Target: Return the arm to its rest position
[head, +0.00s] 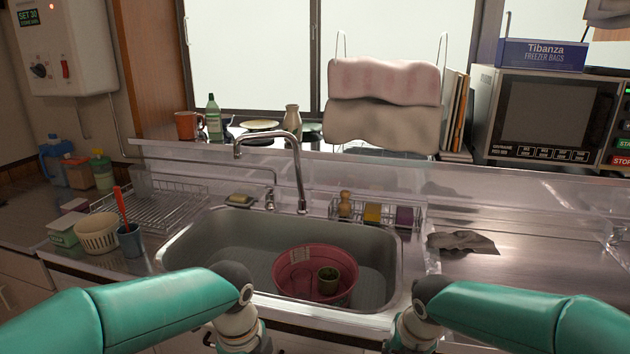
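My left arm (150,300) comes in from the lower left and bends down at its wrist in front of the sink. My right arm (510,310) comes in from the lower right and bends down near the sink's front right corner. Both grippers are below the bottom edge of the head view, so their fingers are hidden. The steel sink (225,250) lies between and beyond the two wrists. A red basin (285,277) sits in it with a small dark green cup (328,281) inside. I see nothing held by either arm.
A chrome faucet (299,170) stands behind the sink. A wire dish rack (160,206), a cream basket (97,234) and a dark cup (130,240) stand on the left. A crumpled grey cloth (463,242) lies on the right counter, which is otherwise mostly clear. A microwave (545,115) stands behind it.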

